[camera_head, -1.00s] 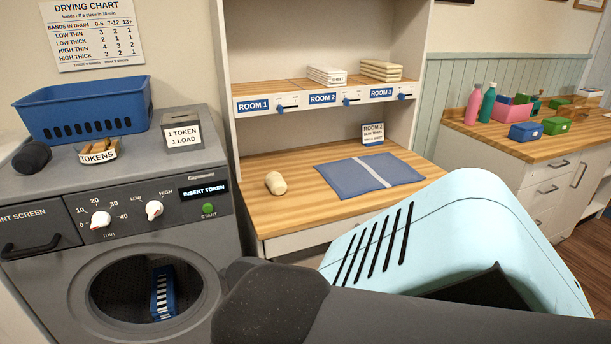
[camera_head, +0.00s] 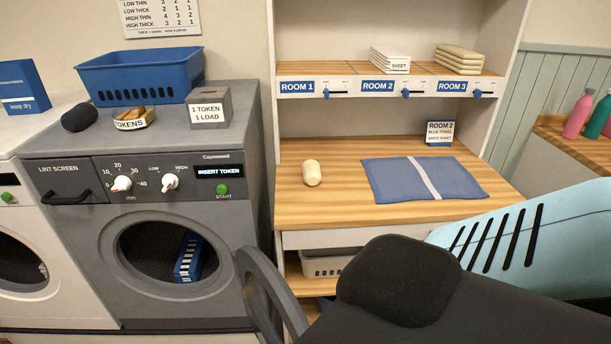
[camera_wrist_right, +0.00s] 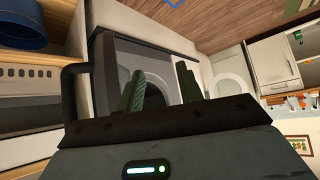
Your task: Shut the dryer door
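The grey dryer (camera_head: 70,230) stands at the left of the head view. Its round opening shows the dark drum, with a blue-and-white striped thing (camera_head: 188,258) inside. The dryer door (camera_head: 262,285), a dark grey ring seen nearly edge-on, stands swung open at the right of the opening. My dark right arm crosses the lower right, close to the door; its gripper is hidden there. In the right wrist view my right gripper (camera_wrist_right: 160,70) has two green fingers apart with nothing between them. A dark grey machine with a round opening shows behind them. My left gripper is not in view.
A white machine (camera_head: 50,300) stands left of the dryer. A blue basket (camera_head: 140,78), token dish (camera_head: 134,122) and token box (camera_head: 208,108) are on top. Right of the dryer is a wooden counter (camera_head: 290,205) with a blue towel (camera_head: 390,180) and cream roll (camera_head: 312,172).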

